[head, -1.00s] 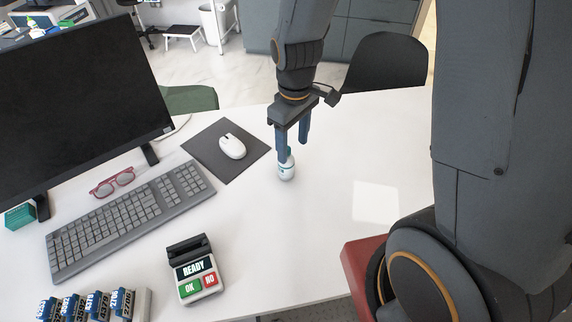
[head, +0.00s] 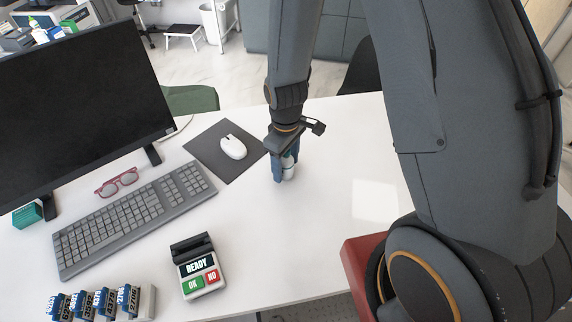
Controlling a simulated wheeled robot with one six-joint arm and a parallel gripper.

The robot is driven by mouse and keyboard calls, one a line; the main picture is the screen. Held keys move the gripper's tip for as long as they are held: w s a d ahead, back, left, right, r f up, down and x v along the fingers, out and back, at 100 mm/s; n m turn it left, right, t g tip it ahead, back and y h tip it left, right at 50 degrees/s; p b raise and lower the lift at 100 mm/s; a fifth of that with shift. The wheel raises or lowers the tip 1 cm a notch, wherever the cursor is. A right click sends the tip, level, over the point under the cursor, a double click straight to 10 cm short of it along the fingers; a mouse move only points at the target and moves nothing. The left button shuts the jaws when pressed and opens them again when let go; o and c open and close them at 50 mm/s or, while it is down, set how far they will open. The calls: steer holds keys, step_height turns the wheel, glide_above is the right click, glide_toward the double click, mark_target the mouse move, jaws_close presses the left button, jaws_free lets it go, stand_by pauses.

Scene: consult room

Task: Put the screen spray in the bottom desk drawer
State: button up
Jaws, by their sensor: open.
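The screen spray, a small white bottle (head: 289,171), stands upright on the white desk (head: 330,215) right of the mouse pad, in the head view. My gripper (head: 284,170) is open and lowered over it, with its blue fingers around the bottle's upper part. The fingers hide part of the bottle, and I cannot tell whether they touch it. The bottom desk drawer does not show.
A mouse (head: 232,147) on a dark pad, a keyboard (head: 135,217), pink glasses (head: 117,181) and a monitor (head: 80,105) are on the left. A card terminal (head: 197,268) stands at the front. The desk right of the bottle is clear.

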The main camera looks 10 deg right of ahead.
steer(key=shift+f, duration=0.3)
steer(key=c, duration=1.3)
steer(key=shift+c, duration=0.2)
steer(key=shift+r, duration=0.1)
steer(key=shift+r+b, duration=1)
steer(key=shift+r, duration=3.95)
